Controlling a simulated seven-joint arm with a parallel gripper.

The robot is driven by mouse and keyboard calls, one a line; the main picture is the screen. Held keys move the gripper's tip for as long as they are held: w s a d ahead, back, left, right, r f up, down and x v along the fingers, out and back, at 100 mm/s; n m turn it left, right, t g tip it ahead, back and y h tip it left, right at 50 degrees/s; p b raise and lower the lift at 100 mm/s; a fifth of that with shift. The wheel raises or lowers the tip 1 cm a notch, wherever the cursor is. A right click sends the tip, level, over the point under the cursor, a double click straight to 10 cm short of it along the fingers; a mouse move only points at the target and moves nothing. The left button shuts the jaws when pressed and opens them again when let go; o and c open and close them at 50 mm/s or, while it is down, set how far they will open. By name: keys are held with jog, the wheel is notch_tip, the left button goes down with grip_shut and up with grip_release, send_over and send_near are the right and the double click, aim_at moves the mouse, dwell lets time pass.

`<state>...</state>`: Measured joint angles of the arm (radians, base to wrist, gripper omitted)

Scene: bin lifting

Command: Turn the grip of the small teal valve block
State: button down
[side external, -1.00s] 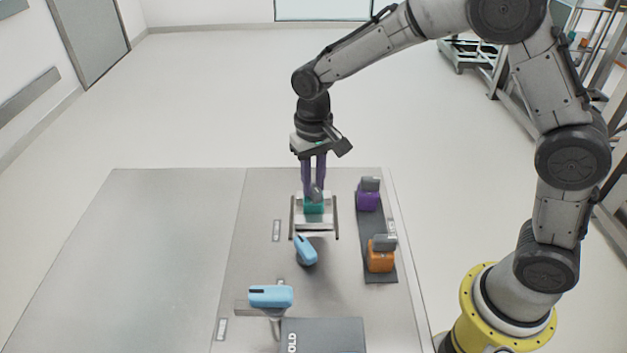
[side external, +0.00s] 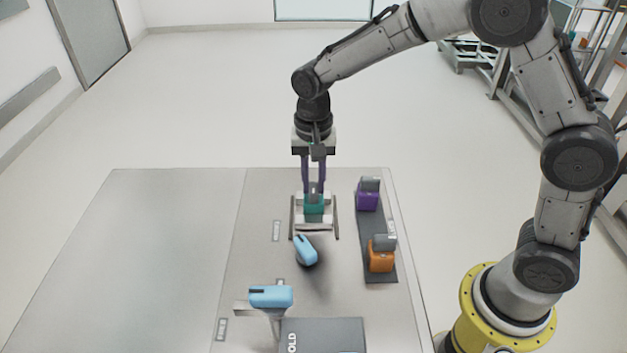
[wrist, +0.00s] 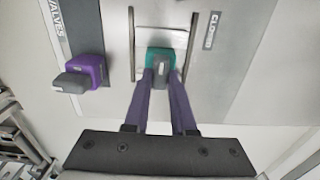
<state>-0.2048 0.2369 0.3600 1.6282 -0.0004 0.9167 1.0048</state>
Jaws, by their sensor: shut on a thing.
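The small teal valve block (side external: 313,209) sits in a pale metal holder (side external: 329,223) between two rails on the table. It also shows in the wrist view (wrist: 160,54), with its grey grip (wrist: 160,68) between my fingertips. My gripper (side external: 314,192) points straight down over the block, its purple fingers shut on the grey grip. The fingers hide part of the grip. In the wrist view my gripper (wrist: 161,76) reaches the near side of the block.
A purple block (side external: 368,200) and an orange block (side external: 381,260) with grey grips stand on a dark strip to the right. Two light blue pieces (side external: 305,250) (side external: 271,296) and a dark box (side external: 322,336) lie nearer the camera. The table's left half is clear.

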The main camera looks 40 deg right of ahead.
aim_at(314, 186)
dwell(0.3)
jog(key=c, duration=0.7)
grip_release()
jog(key=shift+r, duration=0.1)
notch_tip(314, 186, up, 14)
jog(key=shift+f, duration=0.15)
